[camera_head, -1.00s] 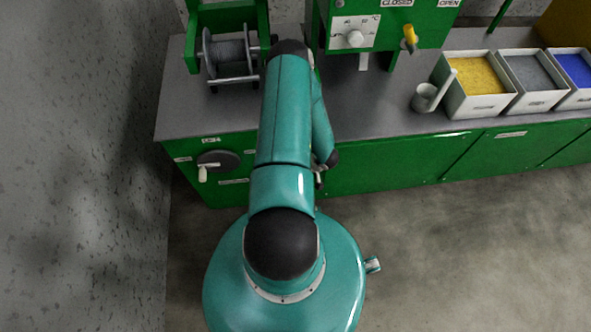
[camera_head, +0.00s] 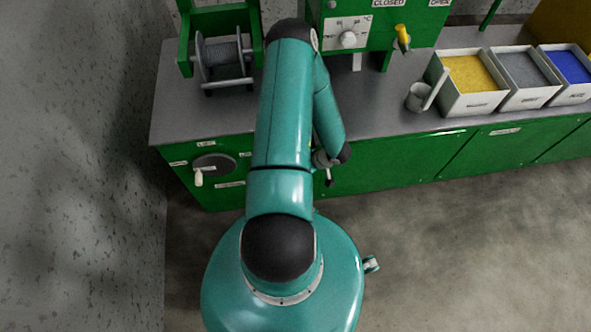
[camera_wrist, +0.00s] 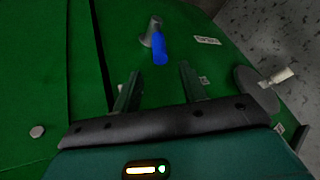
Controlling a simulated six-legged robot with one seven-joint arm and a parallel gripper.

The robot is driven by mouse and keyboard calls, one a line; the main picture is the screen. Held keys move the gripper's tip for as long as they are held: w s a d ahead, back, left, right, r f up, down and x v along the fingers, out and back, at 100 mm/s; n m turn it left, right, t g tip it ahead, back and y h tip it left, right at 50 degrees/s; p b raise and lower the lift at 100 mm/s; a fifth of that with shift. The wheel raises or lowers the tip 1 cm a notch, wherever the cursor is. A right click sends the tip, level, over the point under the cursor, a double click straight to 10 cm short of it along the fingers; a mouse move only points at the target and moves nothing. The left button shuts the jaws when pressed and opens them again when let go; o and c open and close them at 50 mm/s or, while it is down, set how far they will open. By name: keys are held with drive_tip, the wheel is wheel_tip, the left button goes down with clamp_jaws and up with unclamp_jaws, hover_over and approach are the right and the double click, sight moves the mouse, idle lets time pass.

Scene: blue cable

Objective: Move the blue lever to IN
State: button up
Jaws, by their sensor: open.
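The blue lever (camera_wrist: 160,48) shows in the wrist view on a green cabinet front, hanging from a grey pivot (camera_wrist: 152,30). Its blue end points down the picture, towards the gap between my fingers. My gripper (camera_wrist: 160,70) is open and empty, with one finger on each side of the lever's line. The lever's tip lies just beyond the fingertips, and I see no contact. A white label (camera_wrist: 207,41) sits right of the lever, its text too small to read. In the head view the lever is hidden by my arm, and the fingers are hard to make out.
A dark round wheel with a white handle (camera_wrist: 258,90) is right of my gripper, also in the head view (camera_head: 214,163). A cable reel (camera_head: 223,58), a yellow lever (camera_head: 402,38), a cup (camera_head: 418,97) and bins (camera_head: 470,82) are on the counter. Floor at right is clear.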

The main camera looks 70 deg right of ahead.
drive_tip(key=shift+v, duration=2.8)
